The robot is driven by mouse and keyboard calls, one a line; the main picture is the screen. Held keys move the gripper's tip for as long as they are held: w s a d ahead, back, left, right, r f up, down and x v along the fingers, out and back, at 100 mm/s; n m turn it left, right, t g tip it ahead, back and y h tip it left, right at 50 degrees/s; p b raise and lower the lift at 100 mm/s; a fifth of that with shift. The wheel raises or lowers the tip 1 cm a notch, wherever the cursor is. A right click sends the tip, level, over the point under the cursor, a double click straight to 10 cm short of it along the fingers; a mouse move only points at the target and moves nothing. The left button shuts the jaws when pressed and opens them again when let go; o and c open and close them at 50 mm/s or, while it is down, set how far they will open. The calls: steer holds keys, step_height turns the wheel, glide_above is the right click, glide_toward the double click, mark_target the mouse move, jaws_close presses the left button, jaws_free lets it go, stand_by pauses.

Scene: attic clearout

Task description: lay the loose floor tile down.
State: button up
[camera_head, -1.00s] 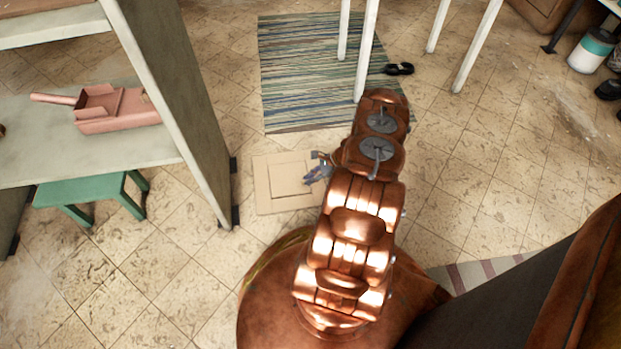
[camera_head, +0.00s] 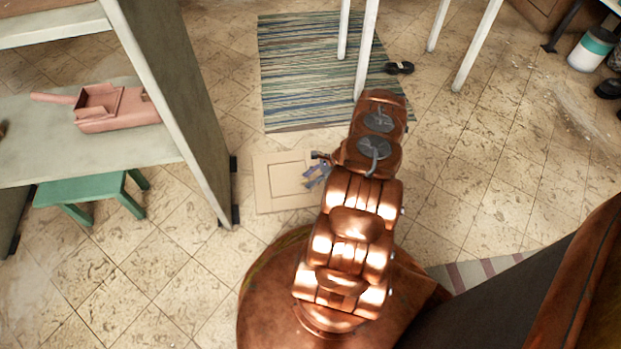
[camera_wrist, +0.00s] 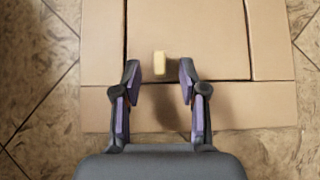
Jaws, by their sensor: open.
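The floor tile is a flat beige square (camera_head: 287,175) inside a wider beige surround (camera_head: 264,198). In the wrist view the tile (camera_wrist: 210,40) lies within the surround (camera_wrist: 265,105), with thin dark gaps along its visible edges. It looks flat; its far edge is out of that view. A small pale yellow knob (camera_wrist: 159,63) stands on it. My gripper (camera_wrist: 159,68) is open over the tile's near part, one finger each side of the knob and apart from it. In the head view my gripper (camera_head: 317,171) is over the tile's right side, partly hidden by my arm.
A shelf unit (camera_head: 185,110) stands close on the left, with a pink dustpan-like thing (camera_head: 118,107) on it and a green stool (camera_head: 90,190) below. A striped rug (camera_head: 300,75) and white table legs (camera_head: 366,50) lie beyond.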

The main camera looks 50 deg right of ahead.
steer(key=v, duration=1.2)
stand_by(0.6)
